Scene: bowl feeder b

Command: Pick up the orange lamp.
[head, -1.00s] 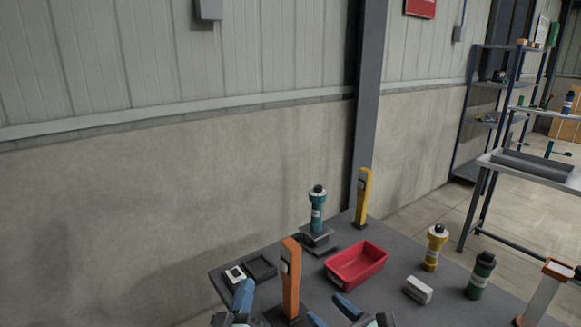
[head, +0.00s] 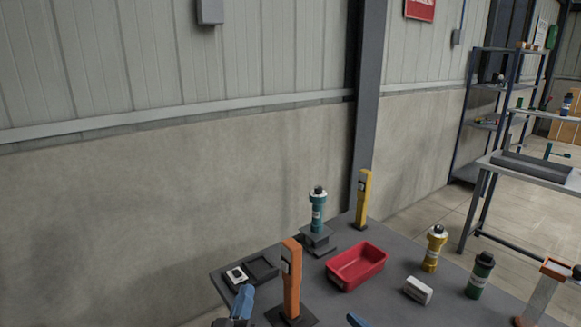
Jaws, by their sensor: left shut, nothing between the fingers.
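The orange lamp (head: 291,275) is an upright orange post on a dark square base, standing near the front of the grey table. My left gripper (head: 242,302) is at the bottom edge, just left of the lamp and apart from it. Its blue fingers are shut with nothing held; most of its body is cut off by the frame. Only a small blue tip of my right gripper (head: 357,320) shows at the bottom edge, right of the lamp, so its opening cannot be seen.
A red bin (head: 357,267) stands right of the lamp. Behind are a teal bottle (head: 318,212) on a grey stand and a yellow post (head: 363,200). A dark tray (head: 262,268) lies left. A white block (head: 418,290), yellow bottle (head: 433,250) and green bottle (head: 480,275) stand right.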

